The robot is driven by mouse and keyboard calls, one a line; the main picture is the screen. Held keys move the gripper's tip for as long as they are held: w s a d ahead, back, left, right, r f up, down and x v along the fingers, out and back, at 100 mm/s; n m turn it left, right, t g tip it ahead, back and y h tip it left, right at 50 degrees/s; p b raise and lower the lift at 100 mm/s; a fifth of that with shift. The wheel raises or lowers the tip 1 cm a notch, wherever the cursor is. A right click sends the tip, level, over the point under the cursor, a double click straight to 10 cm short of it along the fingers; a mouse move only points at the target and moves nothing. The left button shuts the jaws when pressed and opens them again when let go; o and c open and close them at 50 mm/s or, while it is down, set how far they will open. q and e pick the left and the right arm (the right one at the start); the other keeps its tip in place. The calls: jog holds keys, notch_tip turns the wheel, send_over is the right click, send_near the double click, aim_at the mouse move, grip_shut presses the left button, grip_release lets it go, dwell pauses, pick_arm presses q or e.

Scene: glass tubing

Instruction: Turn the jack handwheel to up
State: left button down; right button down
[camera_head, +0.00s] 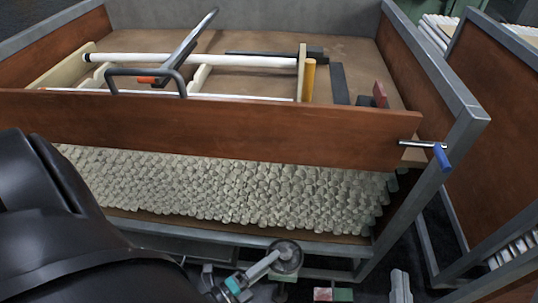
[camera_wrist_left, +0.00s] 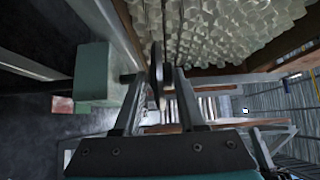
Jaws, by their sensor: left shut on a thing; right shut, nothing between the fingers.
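The jack handwheel (camera_head: 288,256) is a dark round wheel with a paler middle, just below the front edge of the glass-tubing cart. My left gripper (camera_head: 268,266) reaches it from the lower left and is shut on it. In the left wrist view, the handwheel (camera_wrist_left: 156,78) shows nearly edge-on as a thin dark disc between the fingers of my left gripper (camera_wrist_left: 160,88). I cannot tell how far the wheel is turned. A grey gripper tip (camera_head: 400,286), my right one, shows at the bottom right edge, shut and apart from the wheel.
A wood-sided metal cart (camera_head: 250,128) holds many stacked glass tubes (camera_head: 240,195). A white-railed frame (camera_head: 200,60) lies on its top. A blue-handled lever (camera_head: 441,157) sticks out at the cart's right corner. A green block (camera_wrist_left: 95,72) stands left of the wheel in the wrist view.

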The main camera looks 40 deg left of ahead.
pick_arm(q)
jog(key=shift+w, duration=0.1)
jog(key=shift+c, duration=2.4)
grip_release()
jog(key=v, duration=1.5)
jog(key=shift+r, duration=0.1)
jog(key=shift+c, duration=0.2)
